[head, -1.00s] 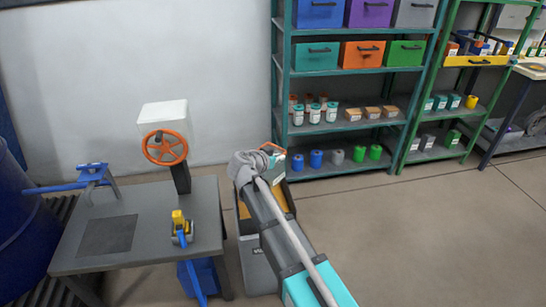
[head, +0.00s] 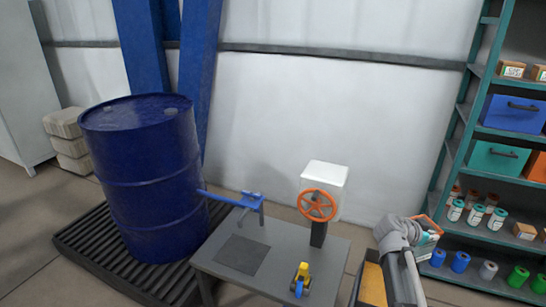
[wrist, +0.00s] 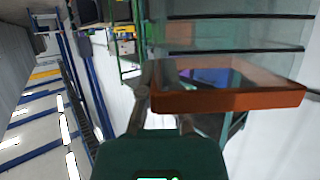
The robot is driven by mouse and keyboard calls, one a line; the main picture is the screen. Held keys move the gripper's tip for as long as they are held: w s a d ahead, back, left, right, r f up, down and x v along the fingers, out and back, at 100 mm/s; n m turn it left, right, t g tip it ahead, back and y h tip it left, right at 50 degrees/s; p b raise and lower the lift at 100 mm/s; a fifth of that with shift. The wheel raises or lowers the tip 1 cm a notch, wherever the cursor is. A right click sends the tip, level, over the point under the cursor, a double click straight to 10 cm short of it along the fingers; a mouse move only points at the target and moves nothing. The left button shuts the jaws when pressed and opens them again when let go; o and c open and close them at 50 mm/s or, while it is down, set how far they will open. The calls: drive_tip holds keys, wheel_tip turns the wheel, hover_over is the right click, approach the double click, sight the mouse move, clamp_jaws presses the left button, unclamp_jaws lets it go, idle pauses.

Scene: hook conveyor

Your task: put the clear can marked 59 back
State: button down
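My gripper (head: 412,232) is at the right of the head view, in front of the shelf's left end. A clear can with an orange rim (head: 430,224) is at its fingertips, its pale side partly behind the gripper. In the wrist view the can's orange rim (wrist: 228,99) is close, right of the fingers (wrist: 160,98), with see-through wall around it. The fingers look closed on the can, though their contact is partly hidden. No number is readable. On the teal shelf rack (head: 459,150), several clear cans with teal or brownish lids (head: 475,212) stand in a group.
A blue drum (head: 145,185) stands on a dark slatted pallet at left.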

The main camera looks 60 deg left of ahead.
wheel_tip(320, 180, up, 7)
drive_tip(key=p, duration=0.5)
drive_tip(key=shift+p, duration=0.4)
